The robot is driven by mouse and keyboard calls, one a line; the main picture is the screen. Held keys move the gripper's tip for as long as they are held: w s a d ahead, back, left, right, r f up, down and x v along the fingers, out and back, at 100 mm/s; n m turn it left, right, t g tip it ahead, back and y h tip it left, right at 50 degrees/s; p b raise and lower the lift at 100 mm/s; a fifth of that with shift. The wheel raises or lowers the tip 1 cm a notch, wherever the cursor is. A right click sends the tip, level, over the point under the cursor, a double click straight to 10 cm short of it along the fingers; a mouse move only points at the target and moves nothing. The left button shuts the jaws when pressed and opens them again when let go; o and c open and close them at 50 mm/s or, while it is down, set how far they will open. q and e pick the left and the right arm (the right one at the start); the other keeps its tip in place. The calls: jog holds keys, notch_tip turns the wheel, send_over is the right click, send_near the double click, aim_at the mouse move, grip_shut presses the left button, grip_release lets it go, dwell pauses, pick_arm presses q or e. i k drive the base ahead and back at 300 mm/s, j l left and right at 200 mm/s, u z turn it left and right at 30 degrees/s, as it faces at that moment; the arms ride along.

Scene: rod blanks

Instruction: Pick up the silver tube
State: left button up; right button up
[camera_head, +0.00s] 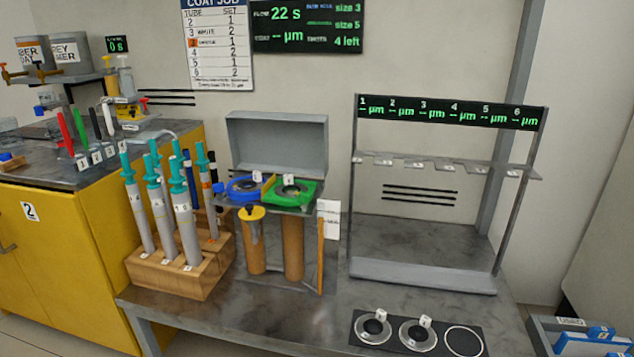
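Several silver-grey tubes with teal tops stand upright in a wooden block (165,279) on the bench, left of centre. The front silver tube (188,238) is the nearest, and another silver tube (140,217) stands at the block's left. Behind them are a tube with an orange band (206,190) and darker blue and black rods, partly hidden. I cannot tell which silver tube the task names. Neither of my grippers is in view.
A grey rack (425,277) stands farther right. A yellow cabinet (60,260) is at left.

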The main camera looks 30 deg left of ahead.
aim_at(181, 203)
jog(key=u, duration=1.55)
jog(key=i+j+u, duration=0.2)
jog(key=i+u, duration=0.15)
